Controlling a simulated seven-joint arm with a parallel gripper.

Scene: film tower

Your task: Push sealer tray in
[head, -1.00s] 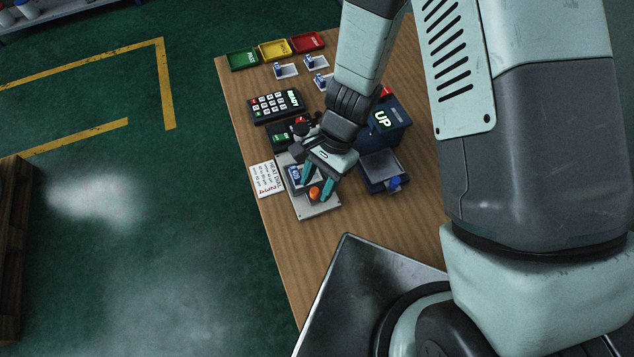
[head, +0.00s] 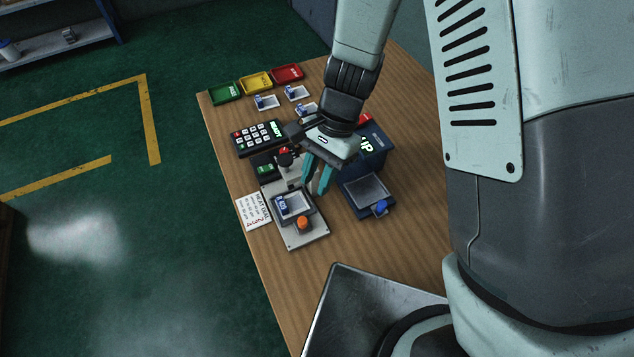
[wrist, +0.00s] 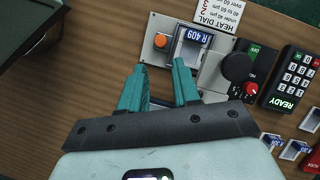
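The sealer tray (head: 309,211) is a small grey tray with an orange knob (head: 303,222) at its near end. It sits on the light grey sealer base (head: 297,241), and a box marked R 409 (wrist: 193,37) lies in it. The orange knob also shows in the wrist view (wrist: 160,41). A black dial (wrist: 237,67) stands at the sealer's other end. My gripper (head: 318,185) is open and empty, to the right of the tray in the head view. Its two teal fingers show apart in the wrist view, clear of the knob.
A blue machine (head: 371,150) with a blue-knobbed tray (head: 365,190) stands close to the right of my gripper. A keypad reading READY (head: 259,137), a HEAT DIAL card (head: 254,209) and green, yellow and red bins lie around.

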